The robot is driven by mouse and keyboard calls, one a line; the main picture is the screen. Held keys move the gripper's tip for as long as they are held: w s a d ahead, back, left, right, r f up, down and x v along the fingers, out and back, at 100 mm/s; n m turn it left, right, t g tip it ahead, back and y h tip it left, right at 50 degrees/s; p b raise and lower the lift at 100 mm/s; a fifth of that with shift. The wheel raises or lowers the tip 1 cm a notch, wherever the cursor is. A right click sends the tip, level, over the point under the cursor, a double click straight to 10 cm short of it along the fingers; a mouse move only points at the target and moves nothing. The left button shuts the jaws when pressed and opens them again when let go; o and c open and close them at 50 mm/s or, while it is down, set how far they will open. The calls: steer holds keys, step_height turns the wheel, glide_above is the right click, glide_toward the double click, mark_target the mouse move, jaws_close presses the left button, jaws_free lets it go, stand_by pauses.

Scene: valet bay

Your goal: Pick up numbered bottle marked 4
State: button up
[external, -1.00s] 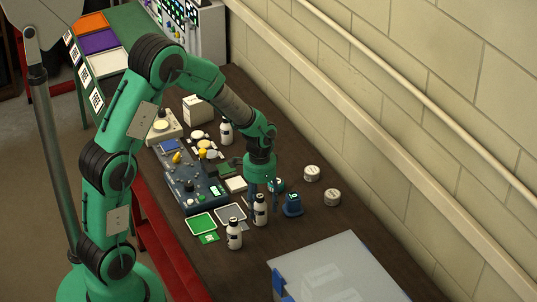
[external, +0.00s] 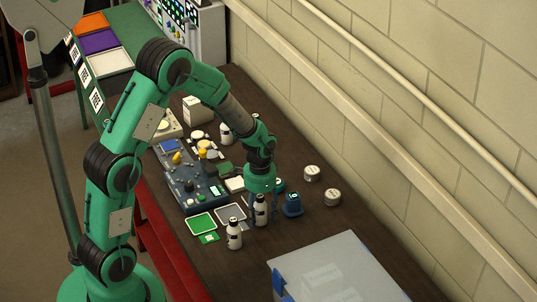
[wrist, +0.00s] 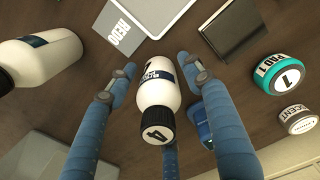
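The bottle marked 4 (wrist: 156,92) is white with a black cap that bears a 4, and it lies between my fingers in the wrist view. In the external view this white bottle (external: 261,212) stands upright on the dark bench under my gripper (external: 262,204). In the wrist view my gripper (wrist: 156,75) is open, with blue fingers on both sides of the bottle and a third finger partly hidden behind its cap. Small gaps show between the side fingers and the bottle.
Another white bottle (external: 234,234) stands close by at the lower left. A blue object (external: 292,205) stands close on the right. Round tins (external: 332,197) lie near the wall. A lidded box (external: 335,268) fills the bench front. A device panel (external: 190,187) lies left.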

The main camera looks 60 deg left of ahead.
mark_target(261, 196)
steer(key=c, duration=1)
steer(key=shift+r, duration=0.1)
steer(key=shift+r+p, duration=0.85)
steer(key=shift+r, duration=4.1)
